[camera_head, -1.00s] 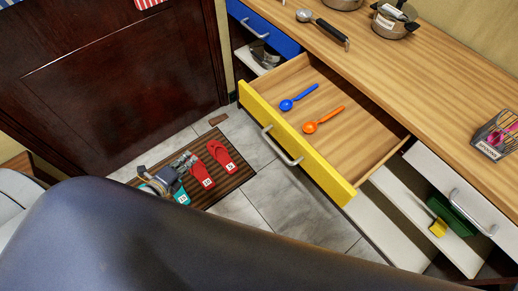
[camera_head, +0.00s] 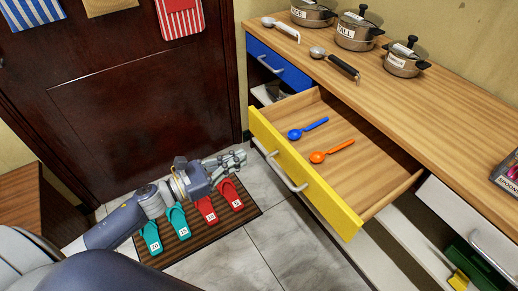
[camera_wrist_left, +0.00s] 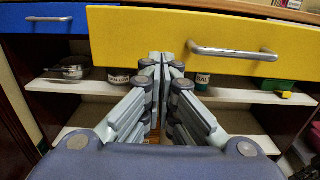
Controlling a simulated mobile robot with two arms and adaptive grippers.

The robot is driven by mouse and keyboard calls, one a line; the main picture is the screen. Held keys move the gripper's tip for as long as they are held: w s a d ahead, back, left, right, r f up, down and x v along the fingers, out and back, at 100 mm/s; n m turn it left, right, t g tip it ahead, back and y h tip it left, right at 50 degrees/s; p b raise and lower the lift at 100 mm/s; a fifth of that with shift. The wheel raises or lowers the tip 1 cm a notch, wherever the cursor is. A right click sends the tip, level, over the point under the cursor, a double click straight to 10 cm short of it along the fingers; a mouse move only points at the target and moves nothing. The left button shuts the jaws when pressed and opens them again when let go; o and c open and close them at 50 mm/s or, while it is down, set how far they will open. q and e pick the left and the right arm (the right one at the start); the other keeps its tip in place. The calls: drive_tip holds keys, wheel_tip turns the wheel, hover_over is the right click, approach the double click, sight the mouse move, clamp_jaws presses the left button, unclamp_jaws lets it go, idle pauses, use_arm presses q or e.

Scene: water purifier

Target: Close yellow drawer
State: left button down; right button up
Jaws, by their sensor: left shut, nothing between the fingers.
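The yellow drawer (camera_head: 304,170) is pulled out of the wooden counter, with its front facing my left arm. A blue spoon (camera_head: 307,129) and an orange spoon (camera_head: 331,152) lie inside it. Its metal handle (camera_head: 279,173) is on the front. My left gripper (camera_head: 240,158) is shut and empty, in front of the drawer near its left end and apart from it in the head view. In the left wrist view the yellow front (camera_wrist_left: 240,42) fills the upper middle and right, with the shut fingers (camera_wrist_left: 160,62) overlapping its lower left part. My right gripper is not in view.
A blue drawer (camera_head: 275,63) is shut at the left of the counter (camera_head: 430,112). Pots and ladles stand on top. Open shelves (camera_wrist_left: 100,88) lie below the drawers. Red and teal slippers lie on a brown mat (camera_head: 205,235). Grey floor (camera_head: 300,255) is free before the drawer.

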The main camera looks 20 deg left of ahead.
sight(268, 146)
use_arm(q)
drive_tip(key=x, duration=0.5)
drive_tip(key=shift+w+d, duration=0.1)
drive_tip(key=shift+w, duration=0.1)
drive_tip(key=shift+x, duration=0.8)
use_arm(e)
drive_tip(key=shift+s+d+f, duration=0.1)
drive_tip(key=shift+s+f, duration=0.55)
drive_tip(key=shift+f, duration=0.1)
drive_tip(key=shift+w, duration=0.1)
use_arm(q)
drive_tip(key=shift+d, duration=0.1)
